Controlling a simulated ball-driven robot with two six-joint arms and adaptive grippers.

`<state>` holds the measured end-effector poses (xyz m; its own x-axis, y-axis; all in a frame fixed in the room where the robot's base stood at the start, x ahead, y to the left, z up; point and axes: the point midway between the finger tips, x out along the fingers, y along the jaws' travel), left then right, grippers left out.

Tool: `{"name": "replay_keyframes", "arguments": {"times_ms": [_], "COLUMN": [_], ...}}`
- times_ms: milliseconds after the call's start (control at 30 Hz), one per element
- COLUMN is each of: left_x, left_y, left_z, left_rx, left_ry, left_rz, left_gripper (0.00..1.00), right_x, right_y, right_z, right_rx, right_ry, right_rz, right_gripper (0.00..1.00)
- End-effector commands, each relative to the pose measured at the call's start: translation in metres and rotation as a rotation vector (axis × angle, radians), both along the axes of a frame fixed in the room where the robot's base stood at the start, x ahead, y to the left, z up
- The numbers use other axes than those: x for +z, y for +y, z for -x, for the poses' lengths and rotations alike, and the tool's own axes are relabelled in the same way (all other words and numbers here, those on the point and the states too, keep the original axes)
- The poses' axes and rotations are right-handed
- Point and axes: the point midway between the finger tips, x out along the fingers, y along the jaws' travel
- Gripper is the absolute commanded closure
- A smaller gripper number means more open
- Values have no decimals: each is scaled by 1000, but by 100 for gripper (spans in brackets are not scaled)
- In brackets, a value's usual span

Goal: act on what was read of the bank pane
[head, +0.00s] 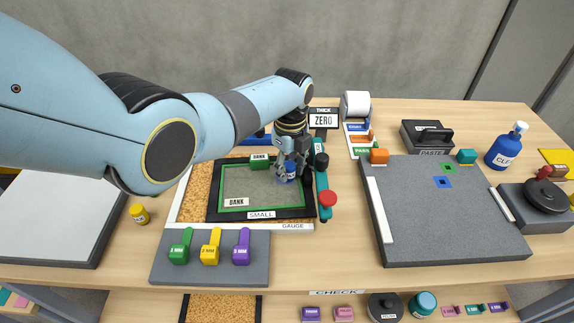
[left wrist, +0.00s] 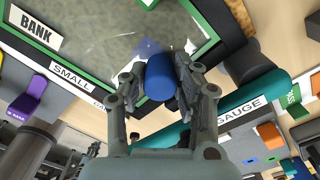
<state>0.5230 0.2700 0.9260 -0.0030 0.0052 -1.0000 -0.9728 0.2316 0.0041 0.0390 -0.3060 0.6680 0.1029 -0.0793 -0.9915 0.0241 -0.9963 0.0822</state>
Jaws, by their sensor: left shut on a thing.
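The bank pane (head: 240,188) is a grey-green plate with a green rim and a BANK label, in a black frame (head: 213,205) marked SMALL. It also shows in the left wrist view (left wrist: 110,30). My left gripper (head: 288,168) is over the pane's right part. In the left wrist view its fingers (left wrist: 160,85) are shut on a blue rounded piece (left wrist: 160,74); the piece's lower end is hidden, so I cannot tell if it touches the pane. A green block (head: 260,162) marked BANK is at the pane's far edge. My right gripper is out of view.
A teal bar (head: 321,182) with a red knob (head: 327,198) stands right of the frame. Green, yellow and purple gauge pieces (head: 210,247) are in front. A grey board (head: 440,225) lies right, with a blue bottle (head: 507,147) behind. A ZERO sign (head: 323,119) stands at the back.

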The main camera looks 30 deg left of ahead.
Motion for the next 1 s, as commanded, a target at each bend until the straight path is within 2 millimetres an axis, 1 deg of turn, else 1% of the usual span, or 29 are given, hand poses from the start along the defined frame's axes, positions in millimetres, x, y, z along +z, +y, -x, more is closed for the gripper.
{"name": "replay_keyframes", "arguments": {"times_ms": [33,100,200,400,567,700,1000], "left_x": [10,11,11,7,8,6,6], "left_y": [-7,-2,5,13,25,35,38], "left_z": [-5,-1,3,10,19,27,29], "left_rx": [-3,-3,-3,-3,-1,-2,-3], "left_ry": [-20,-21,-21,-15,-11,-10,-8], "left_rz": [18,18,18,14,12,10,10], "left_gripper": [96,96,96,96,96,96,96], "right_x": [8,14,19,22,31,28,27], "right_y": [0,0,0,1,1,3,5], "right_z": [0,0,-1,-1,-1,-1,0], "right_rx": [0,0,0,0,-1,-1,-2], "right_ry": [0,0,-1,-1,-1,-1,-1], "right_rz": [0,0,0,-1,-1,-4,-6], "right_gripper": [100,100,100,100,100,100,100]}}
